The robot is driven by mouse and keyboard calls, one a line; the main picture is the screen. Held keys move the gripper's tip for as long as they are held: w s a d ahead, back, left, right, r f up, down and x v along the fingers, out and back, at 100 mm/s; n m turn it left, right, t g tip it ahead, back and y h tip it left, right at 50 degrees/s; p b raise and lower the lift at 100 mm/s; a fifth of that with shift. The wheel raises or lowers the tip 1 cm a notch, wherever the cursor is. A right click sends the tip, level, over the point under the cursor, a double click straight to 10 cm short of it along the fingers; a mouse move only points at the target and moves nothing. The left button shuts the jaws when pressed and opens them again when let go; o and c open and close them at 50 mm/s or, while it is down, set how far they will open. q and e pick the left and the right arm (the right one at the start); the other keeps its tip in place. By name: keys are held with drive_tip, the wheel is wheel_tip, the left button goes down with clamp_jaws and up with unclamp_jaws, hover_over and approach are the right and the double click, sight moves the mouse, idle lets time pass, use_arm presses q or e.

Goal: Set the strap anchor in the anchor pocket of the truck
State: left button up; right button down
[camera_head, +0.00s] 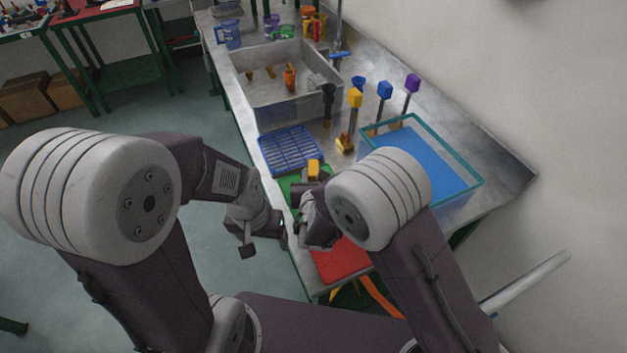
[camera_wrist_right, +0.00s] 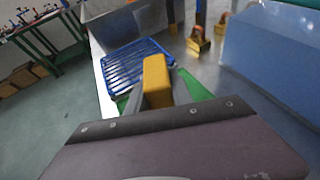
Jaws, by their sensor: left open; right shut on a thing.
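My right gripper (camera_head: 308,190) is shut on a yellow block-shaped thing (camera_head: 314,167) above the bench's front part. The yellow block also shows upright in the right wrist view (camera_wrist_right: 157,80), where its lower part is hidden by the gripper. I cannot tell whether it is the strap anchor. My left gripper (camera_head: 266,238) is open and apparently empty, beside the bench's left edge. I cannot make out a truck or an anchor pocket in either view.
A blue rack (camera_head: 290,150) and a green mat (camera_head: 288,184) lie near the right gripper. A red mat (camera_head: 340,263) is nearer. A blue-filled tank (camera_head: 440,165) stands right, a sink (camera_head: 322,88) behind. Yellow, blue and purple-topped tools stand between. Floor (camera_head: 215,250) is clear at left.

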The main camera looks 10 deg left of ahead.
wheel_tip(320, 180, down, 3)
drive_tip(key=shift+r, duration=0.2)
drive_tip(key=shift+f+b, duration=0.15)
drive_tip(key=shift+b, duration=0.15)
drive_tip(key=c, duration=1.1)
unclamp_jaws()
